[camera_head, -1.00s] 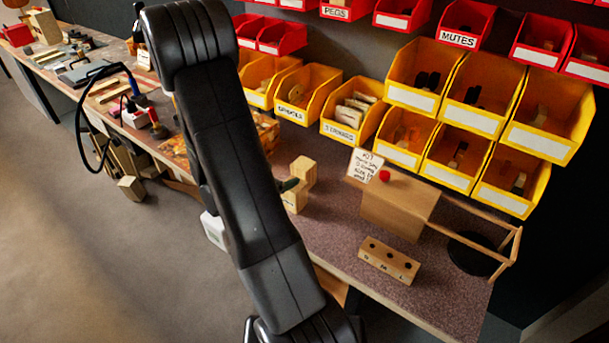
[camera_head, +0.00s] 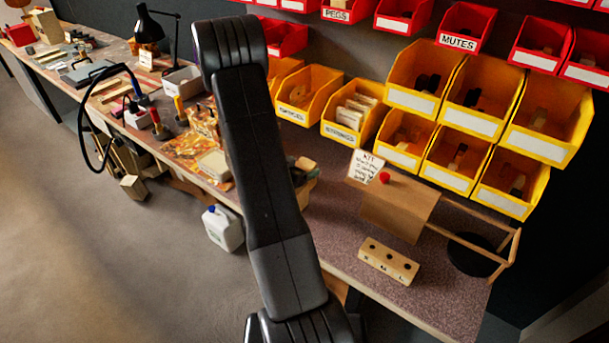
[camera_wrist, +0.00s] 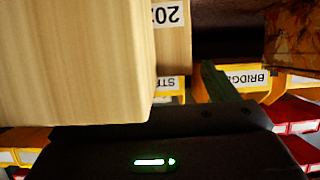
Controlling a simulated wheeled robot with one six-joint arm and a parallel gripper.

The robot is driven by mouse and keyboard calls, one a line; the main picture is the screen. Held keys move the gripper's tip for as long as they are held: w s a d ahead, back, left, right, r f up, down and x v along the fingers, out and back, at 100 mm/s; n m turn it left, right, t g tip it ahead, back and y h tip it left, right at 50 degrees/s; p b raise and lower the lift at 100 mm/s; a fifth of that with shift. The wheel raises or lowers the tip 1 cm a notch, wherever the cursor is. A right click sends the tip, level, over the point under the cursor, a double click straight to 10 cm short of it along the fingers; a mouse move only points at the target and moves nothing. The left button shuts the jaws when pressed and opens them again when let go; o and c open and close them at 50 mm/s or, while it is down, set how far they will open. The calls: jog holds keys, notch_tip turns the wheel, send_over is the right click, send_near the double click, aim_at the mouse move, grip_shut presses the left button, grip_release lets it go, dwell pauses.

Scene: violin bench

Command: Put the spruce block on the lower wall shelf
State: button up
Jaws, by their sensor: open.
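Pale wooden blocks stand on the bench; in the head view, only a piece of a pale block (camera_head: 305,166) shows beside my arm. In the wrist view, a plain pale block (camera_wrist: 75,60) fills the left side, very close. Behind it is another pale wood face (camera_wrist: 170,55) with a white label starting "202", shown upside down. I cannot tell which is the spruce block. My gripper (camera_wrist: 218,82) is open; one dark finger shows right of the blocks, and the other is hidden. The head view hides the gripper behind my arm. I cannot make out the lower wall shelf.
Yellow bins (camera_head: 359,112) and red bins (camera_head: 466,25) hang behind the bench. A wooden box with a red knob (camera_head: 398,210) and a block with holes (camera_head: 388,262) stand right of my arm. A white jug (camera_head: 222,228) stands on the floor.

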jog(key=c, duration=1.5)
